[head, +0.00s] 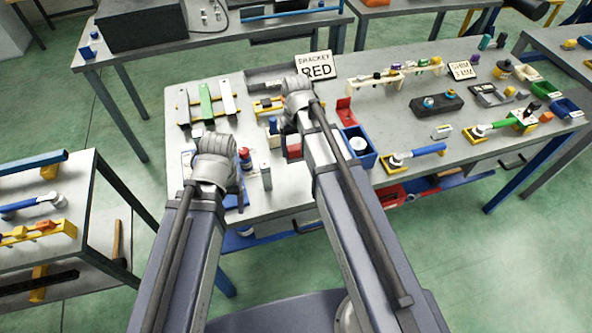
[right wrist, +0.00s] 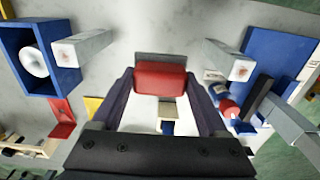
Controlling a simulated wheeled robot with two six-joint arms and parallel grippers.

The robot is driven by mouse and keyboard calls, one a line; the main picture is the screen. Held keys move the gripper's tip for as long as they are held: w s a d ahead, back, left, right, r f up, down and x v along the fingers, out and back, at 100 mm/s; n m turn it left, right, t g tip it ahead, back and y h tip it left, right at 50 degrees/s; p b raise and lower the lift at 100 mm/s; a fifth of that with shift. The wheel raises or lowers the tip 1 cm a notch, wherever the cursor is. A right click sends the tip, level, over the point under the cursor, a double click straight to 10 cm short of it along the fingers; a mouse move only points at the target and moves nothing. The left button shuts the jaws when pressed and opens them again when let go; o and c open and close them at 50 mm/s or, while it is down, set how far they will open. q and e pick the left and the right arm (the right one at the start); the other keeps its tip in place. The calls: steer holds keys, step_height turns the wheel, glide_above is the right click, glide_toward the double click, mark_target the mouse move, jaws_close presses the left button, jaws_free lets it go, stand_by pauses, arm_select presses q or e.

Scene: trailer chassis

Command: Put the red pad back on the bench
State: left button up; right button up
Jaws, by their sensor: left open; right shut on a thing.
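The red pad (right wrist: 160,78) is a rounded red block with a grey backing edge, between the dark fingers of my right gripper (right wrist: 162,92). My right gripper is shut on it, over the grey bench (head: 335,208). In the head view the pad (head: 294,151) shows partly beside my right wrist. Whether it touches the bench top cannot be told. My left gripper (head: 236,184) is open near the bench's left front, mostly hidden by its own wrist.
A blue box with a white disc (head: 357,145) and a red angled piece (head: 345,111) stand right of the pad. Two pale posts (right wrist: 80,49) (right wrist: 229,60) flank it in the wrist view. A BRACKET RED sign (head: 315,66) stands behind. Some bare bench shows at the front.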

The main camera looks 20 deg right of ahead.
steer(key=shift+d+f+b, duration=0.1)
steer(key=shift+f+b, duration=0.4)
step_height(320, 180, down, 6)
steer(key=b, duration=0.5)
steer(key=shift+r, duration=0.2)
steer(key=shift+f+b, duration=0.1)
steer(key=shift+b, duration=0.3)
step_height(320, 180, down, 4)
steer(key=b, duration=0.3)
steer(key=shift+r, duration=0.25)
steer(key=shift+f+b, duration=0.15)
steer(key=shift+b, duration=0.25)
steer(key=o, duration=1.3)
steer(key=shift+o, duration=0.2)
